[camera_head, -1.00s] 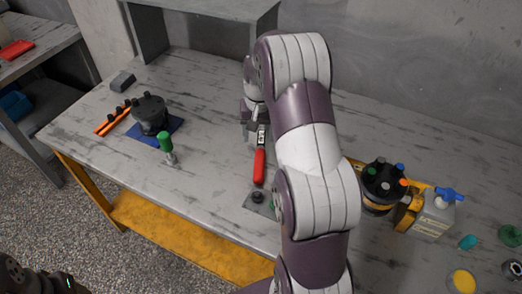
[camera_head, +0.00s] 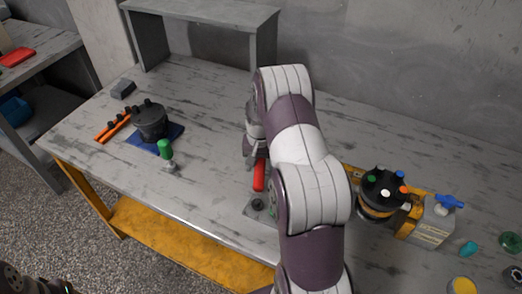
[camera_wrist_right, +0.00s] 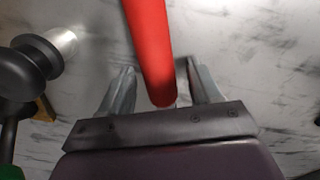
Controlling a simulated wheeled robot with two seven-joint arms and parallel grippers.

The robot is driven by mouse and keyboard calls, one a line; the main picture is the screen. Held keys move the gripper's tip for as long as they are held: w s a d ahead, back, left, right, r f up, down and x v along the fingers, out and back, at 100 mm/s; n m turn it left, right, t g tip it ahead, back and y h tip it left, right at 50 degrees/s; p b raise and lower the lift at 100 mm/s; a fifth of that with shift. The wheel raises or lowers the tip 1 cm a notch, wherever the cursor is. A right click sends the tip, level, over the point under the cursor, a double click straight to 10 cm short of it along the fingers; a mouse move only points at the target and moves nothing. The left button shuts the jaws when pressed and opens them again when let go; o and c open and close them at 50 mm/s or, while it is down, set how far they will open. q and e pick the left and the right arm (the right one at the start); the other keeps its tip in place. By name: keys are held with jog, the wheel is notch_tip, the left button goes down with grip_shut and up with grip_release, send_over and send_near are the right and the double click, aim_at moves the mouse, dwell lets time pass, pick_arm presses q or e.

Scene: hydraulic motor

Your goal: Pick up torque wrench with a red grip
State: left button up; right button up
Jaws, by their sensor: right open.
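The torque wrench's red grip (camera_head: 259,175) lies on the workbench in the head view, below my right gripper (camera_head: 250,160). The rest of the wrench is hidden by my right gripper and arm. In the right wrist view, the red grip (camera_wrist_right: 149,40) runs from the top edge down between the two fingers of my right gripper (camera_wrist_right: 162,82). These fingers are open, one on each side of the grip, with gaps showing. I cannot tell the exact height of the fingers over the bench.
A green-handled tool (camera_head: 165,149) and a black motor part (camera_head: 150,121) on a blue mat stand left. A black cylinder with coloured caps (camera_head: 382,188) and a grey canister (camera_head: 433,222) stand right.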

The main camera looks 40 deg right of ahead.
grip_shut()
jog(key=shift+r, duration=0.2)
jog(key=r, duration=0.4)
jog(key=shift+s+d+r, duration=0.15)
jog(key=shift+s, duration=0.2)
jog(key=s+d+r, duration=0.1)
jog(key=s+r, duration=0.1)
jog(key=s, duration=0.1)
jog(key=s+d+r, duration=0.1)
jog(key=s+r, duration=0.1)
jog(key=s, duration=0.2)
jog(key=s+d+r, duration=0.1)
jog(key=s+r, duration=0.1)
jog(key=s, duration=0.1)
jog(key=shift+s+d+r+b, duration=0.2)
jog(key=shift+r+b, duration=0.05)
jog(key=shift+b, duration=0.15)
